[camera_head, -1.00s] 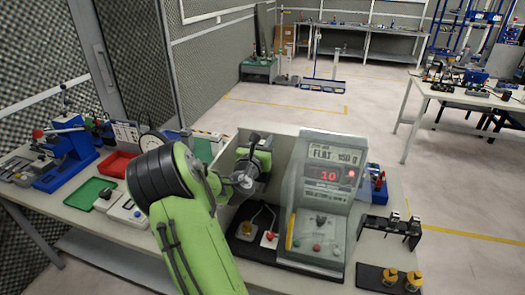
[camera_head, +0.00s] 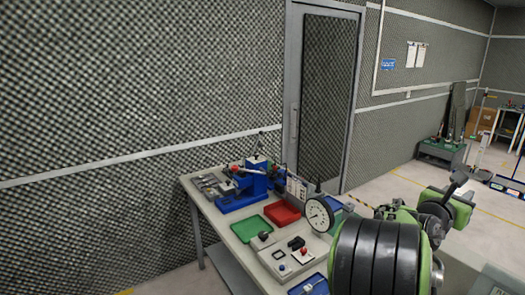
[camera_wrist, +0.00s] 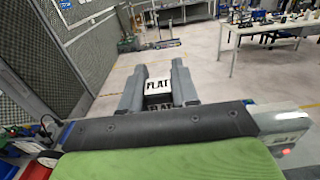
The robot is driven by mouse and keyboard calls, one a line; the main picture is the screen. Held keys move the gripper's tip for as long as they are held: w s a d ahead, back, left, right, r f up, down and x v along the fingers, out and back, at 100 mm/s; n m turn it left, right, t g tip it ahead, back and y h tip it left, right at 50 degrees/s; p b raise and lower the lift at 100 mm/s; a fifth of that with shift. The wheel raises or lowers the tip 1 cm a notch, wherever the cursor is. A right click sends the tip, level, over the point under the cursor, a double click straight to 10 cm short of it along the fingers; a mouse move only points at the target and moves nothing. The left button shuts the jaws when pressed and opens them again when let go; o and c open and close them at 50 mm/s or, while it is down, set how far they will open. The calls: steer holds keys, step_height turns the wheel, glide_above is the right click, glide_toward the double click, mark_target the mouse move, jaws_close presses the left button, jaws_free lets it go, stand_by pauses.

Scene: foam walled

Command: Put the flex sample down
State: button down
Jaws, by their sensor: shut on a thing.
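My gripper (camera_wrist: 158,73) shows in the wrist view with its two grey fingers pointing away over the floor. It is shut on a small dark and white piece (camera_wrist: 158,87) whose label reads "FLAT". A second "FLAT" label shows just below, nearer the gripper body. I cannot confirm from the label that this piece is the flex sample. The piece is held clear of any surface. In the head view, my arm fills the lower right and the held piece cannot be made out.
The bench carries a green tray (camera_head: 253,229), a red tray (camera_head: 283,213), a dial gauge (camera_head: 319,215), a blue fixture (camera_head: 243,187) and a grey box with buttons (camera_head: 290,258). The trays look empty. A patterned wall and a door (camera_head: 326,95) stand behind.

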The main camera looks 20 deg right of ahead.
steer(key=w+a+f+n+t+y, duration=0.25)
steer(key=w+a+f+t, duration=0.25)
steer(key=w+a, duration=0.3)
steer(key=w+a+f+n+t+y, duration=0.2)
steer(key=w+a+f+n+t, duration=0.3)
steer(key=w, duration=0.6)
steer(key=w+a+f+n+t+y, duration=0.2)
steer(key=w+a+f, duration=0.1)
steer(key=a, duration=0.4)
steer(key=w+a+f+n+t+y, duration=0.1)
steer(key=w+a+f+y, duration=0.2)
steer(key=a, duration=0.3)
steer(key=a+f+n+t+y, duration=0.1)
steer(key=a+f+n+y, duration=0.2)
steer(key=a, duration=0.8)
steer(key=a+f+n+t+y+b, duration=0.1)
steer(key=a+f+n+y, duration=0.2)
steer(key=a, duration=0.8)
steer(key=shift+s+a+f+y, duration=0.15)
steer(key=shift+s+f+y, duration=0.05)
steer(key=shift+y, duration=0.95)
